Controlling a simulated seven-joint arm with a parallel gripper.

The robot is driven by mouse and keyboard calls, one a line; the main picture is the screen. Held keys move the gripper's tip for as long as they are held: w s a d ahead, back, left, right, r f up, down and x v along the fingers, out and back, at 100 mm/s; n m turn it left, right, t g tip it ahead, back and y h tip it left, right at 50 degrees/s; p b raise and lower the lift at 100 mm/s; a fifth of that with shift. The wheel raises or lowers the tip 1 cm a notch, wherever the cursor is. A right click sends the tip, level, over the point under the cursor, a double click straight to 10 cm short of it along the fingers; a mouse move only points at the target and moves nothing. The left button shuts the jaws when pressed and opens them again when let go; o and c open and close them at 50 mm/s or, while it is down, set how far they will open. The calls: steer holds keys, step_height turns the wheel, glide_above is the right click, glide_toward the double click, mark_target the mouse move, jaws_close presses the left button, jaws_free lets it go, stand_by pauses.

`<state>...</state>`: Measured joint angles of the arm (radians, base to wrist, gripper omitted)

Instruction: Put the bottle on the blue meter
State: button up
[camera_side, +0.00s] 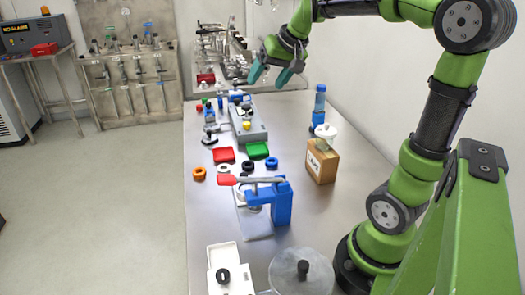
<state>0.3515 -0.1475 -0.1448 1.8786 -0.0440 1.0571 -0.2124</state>
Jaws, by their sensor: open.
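A tall blue bottle-like object (319,103) stands upright on the right side of the metal table, behind a brown box. No label shows which thing is the blue meter. My gripper (270,77) is open and empty, high above the far part of the table. It is up and left of the bottle-like object and apart from everything.
Red (223,155) and green (258,150) blocks and several coloured rings lie mid-table. A white device (230,270) and a round clear lid (301,272) are at the front.

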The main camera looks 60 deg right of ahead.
steer(key=s+a+f+n+y, duration=0.1)
steer(key=s+a+f, duration=0.2)
steer(key=s+a, duration=0.3)
steer(key=s+a+f+n+y, duration=0.1)
steer(key=s+a, duration=0.5)
steer(key=a, duration=0.6)
step_height(320, 180, down, 2)
steer(key=shift+s+a+n+t+y, duration=0.3)
steer(key=shift+a+n+t, duration=0.1)
steer(key=shift+n, duration=0.4)
steer(key=shift+w, duration=0.1)
